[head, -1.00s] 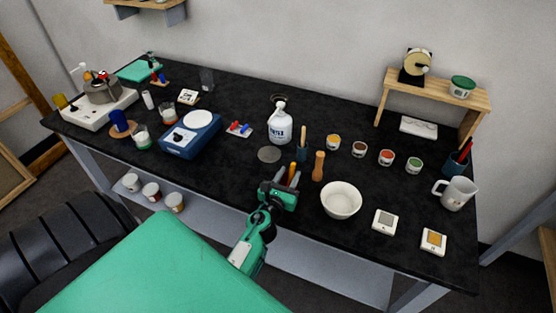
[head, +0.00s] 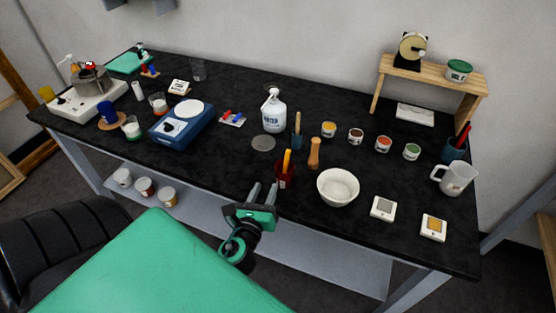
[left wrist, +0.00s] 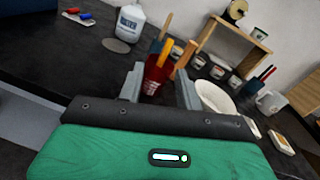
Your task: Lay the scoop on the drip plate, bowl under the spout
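My left gripper (head: 262,192) is open and empty at the front edge of the black bench. A dark red cup (head: 285,178) with an orange-yellow handle (head: 287,160) stands just beyond it; in the left wrist view the cup (left wrist: 156,76) shows between the spread fingers (left wrist: 160,88), farther off. A flat grey disc (head: 263,143), seemingly the drip plate, lies bare before a white pump bottle (head: 273,113) with a spout on top. A blue cup (head: 296,141) beside it holds a wooden handle. No scoop bowl is visible; I cannot tell which handle is the scoop's. My right gripper is not in view.
A wooden pestle-like piece (head: 314,154) and a white bowl (head: 338,188) stand right of the red cup. Several small paint pots (head: 356,136) line up behind. A blue scale (head: 181,127) is at left. The bench between scale and red cup is mostly clear.

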